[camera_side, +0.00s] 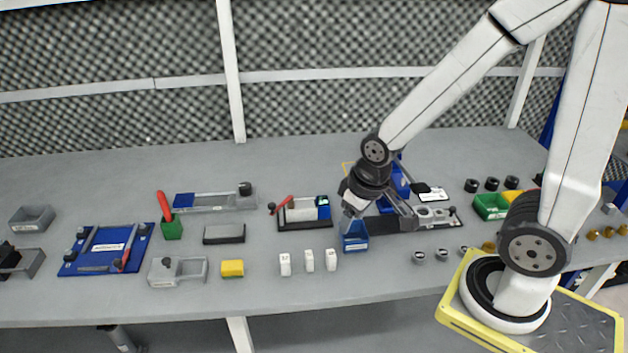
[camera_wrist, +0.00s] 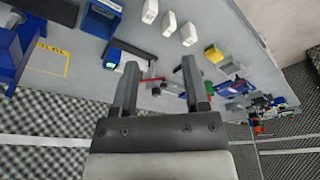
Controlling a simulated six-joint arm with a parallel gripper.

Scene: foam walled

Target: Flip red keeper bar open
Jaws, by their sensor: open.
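A small red bar (camera_side: 283,203) slants up at the left end of a black fixture (camera_side: 305,224) that carries a pale block and a blue block, in the side view. It also shows between my fingers in the wrist view (camera_wrist: 152,80), partly hidden. A second red bar (camera_side: 127,254) lies on a blue plate fixture (camera_side: 84,268) at the left. I cannot tell which is the keeper bar. My gripper (camera_side: 380,215) is open with nothing seen between its fingers, to the right of the black fixture and apart from it. It also shows in the wrist view (camera_wrist: 160,63).
A blue bin (camera_side: 355,243) stands below my gripper. Several white blocks (camera_side: 309,261) stand in front of the black fixture. A green holder (camera_side: 172,230) with a red-handled tool and a grey block (camera_side: 224,234) are to the left. A grey-and-blue tray (camera_side: 215,202) lies behind.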

